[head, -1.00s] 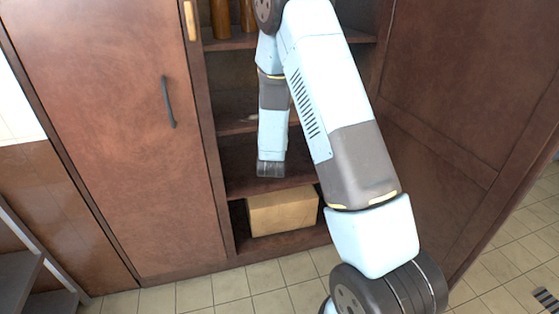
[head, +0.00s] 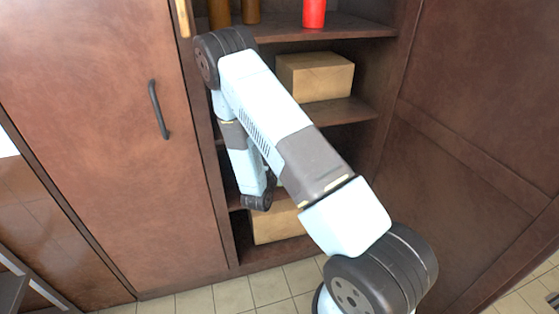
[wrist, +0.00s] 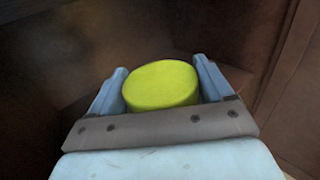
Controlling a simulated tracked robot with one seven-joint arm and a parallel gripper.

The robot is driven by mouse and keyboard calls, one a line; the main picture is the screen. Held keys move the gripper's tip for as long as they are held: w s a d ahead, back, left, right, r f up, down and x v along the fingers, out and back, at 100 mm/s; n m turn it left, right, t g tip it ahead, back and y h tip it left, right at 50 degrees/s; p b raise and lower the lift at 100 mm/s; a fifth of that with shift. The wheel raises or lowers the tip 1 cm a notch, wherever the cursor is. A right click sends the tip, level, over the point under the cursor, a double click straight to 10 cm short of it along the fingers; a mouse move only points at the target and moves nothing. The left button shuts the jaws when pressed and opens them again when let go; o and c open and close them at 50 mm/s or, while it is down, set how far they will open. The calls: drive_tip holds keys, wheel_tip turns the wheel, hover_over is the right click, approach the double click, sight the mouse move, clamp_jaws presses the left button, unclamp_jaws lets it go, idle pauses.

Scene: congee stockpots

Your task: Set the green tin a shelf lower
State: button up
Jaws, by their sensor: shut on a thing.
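The green tin (wrist: 160,84), round and yellow-green on top, sits between the two fingers of my gripper (wrist: 160,72) in the wrist view. The gripper is shut on it. Behind the tin the wrist view shows dark brown wood of the cupboard. In the head view my arm reaches into the open cupboard, its end low near a lower shelf (head: 232,200). The tin and fingers are hidden there by my arm. I cannot tell if the tin touches a shelf.
A red tin (head: 314,13) and brown containers (head: 250,10) stand on the upper shelf (head: 335,30). A cardboard box (head: 318,77) sits on the shelf below. Another box (head: 272,228) fills part of the bottom. A closed door (head: 110,150) is at left, an open panel (head: 470,120) at right.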

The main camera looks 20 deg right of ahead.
drive_tip(key=w+d+f, duration=0.1)
drive_tip(key=w+f, duration=1.2)
drive_tip(key=w, duration=0.1)
drive_tip(key=shift+d, duration=0.1)
drive_tip(key=o, duration=1.2)
drive_tip(key=shift+f, duration=0.1)
drive_tip(key=v, duration=1.2)
